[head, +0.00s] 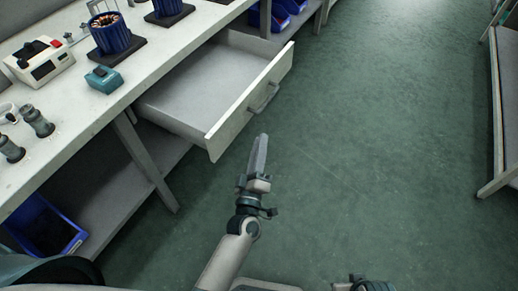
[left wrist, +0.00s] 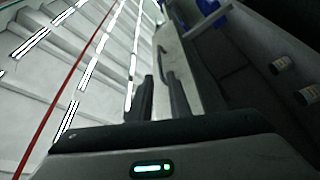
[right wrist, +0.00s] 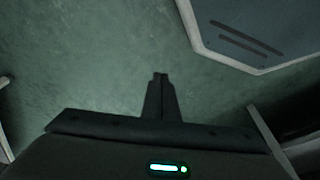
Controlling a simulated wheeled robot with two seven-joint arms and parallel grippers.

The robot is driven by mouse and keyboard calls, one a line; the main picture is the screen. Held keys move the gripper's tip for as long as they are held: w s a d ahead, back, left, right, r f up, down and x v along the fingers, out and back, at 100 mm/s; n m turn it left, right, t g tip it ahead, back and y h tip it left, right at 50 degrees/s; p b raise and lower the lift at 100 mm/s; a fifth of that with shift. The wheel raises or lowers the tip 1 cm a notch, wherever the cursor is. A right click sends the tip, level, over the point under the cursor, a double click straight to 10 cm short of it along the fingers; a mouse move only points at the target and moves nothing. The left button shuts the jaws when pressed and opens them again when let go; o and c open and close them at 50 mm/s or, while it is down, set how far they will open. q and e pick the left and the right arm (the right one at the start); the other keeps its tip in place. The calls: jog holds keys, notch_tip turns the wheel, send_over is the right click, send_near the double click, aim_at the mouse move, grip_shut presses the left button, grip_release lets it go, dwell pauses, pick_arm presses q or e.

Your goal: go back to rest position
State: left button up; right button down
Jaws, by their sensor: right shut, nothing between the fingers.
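My left gripper (head: 258,152) is out in front of the open drawer (head: 212,92), a short way from its front panel and handle (head: 264,97). In the left wrist view the two fingers (left wrist: 160,95) stand apart with nothing held between them. The drawer handle also shows in the left wrist view (left wrist: 165,62), beyond the fingers. My right gripper (right wrist: 160,78) is shut and empty in the right wrist view, over the green floor. In the head view only a bit of my right arm shows at the bottom edge, and its fingers are hidden.
The workbench (head: 75,110) on the left carries blue-wound parts on dark bases (head: 110,35), a white device (head: 38,62), a teal box (head: 103,79) and grey fittings (head: 38,121). A blue bin (head: 45,228) is below. The floor (head: 380,130) is clear; a rack (head: 497,110) stands right.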

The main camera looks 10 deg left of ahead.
pick_arm(q)
jog(key=shift+s+f, duration=0.1)
jog(key=shift+s, duration=0.45)
pick_arm(e)
jog(key=shift+w+r, duration=0.1)
jog(key=shift+r, duration=0.1)
jog(key=shift+f, duration=0.15)
